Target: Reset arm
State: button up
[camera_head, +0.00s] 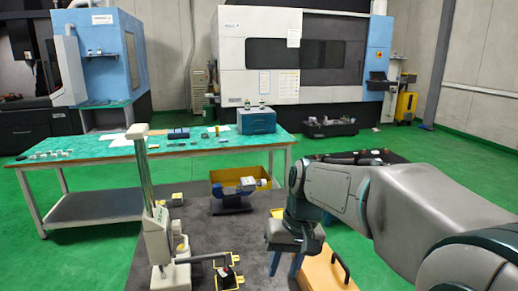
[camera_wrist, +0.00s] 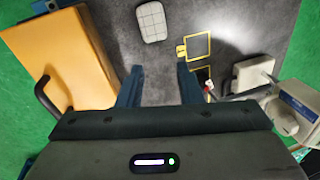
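My arm reaches in from the right in the head view, with my gripper (camera_head: 286,264) pointing down over the dark grey surface. In the wrist view my gripper (camera_wrist: 160,84) has its two blue fingers wide apart with nothing between them. A light grey rounded block with a grid pattern (camera_wrist: 151,22) lies on the dark surface beyond the fingertips. An orange-yellow box with a dark handle (camera_wrist: 62,60) is left of the fingers; it also shows in the head view (camera_head: 325,272), partly hidden by my arm.
A white stand with a tall post (camera_head: 158,235) and yellow-framed pieces (camera_head: 226,272) are left of my gripper. A blue vise-like device (camera_head: 232,192) is behind. A green-topped table (camera_head: 170,148) stands further back, machines (camera_head: 305,55) behind it. Green floor is open at left.

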jog(key=s+d+f+m+t+h, duration=0.1)
jog(key=s+d+f+t+h, duration=0.1)
jog(key=s+d, duration=0.7)
jog(key=s+f+t, duration=0.1)
jog(key=s+f, duration=0.1)
jog(key=s, duration=0.2)
jog(key=shift+d+f, duration=0.15)
jog(key=shift+d, duration=0.15)
dwell(1.6)
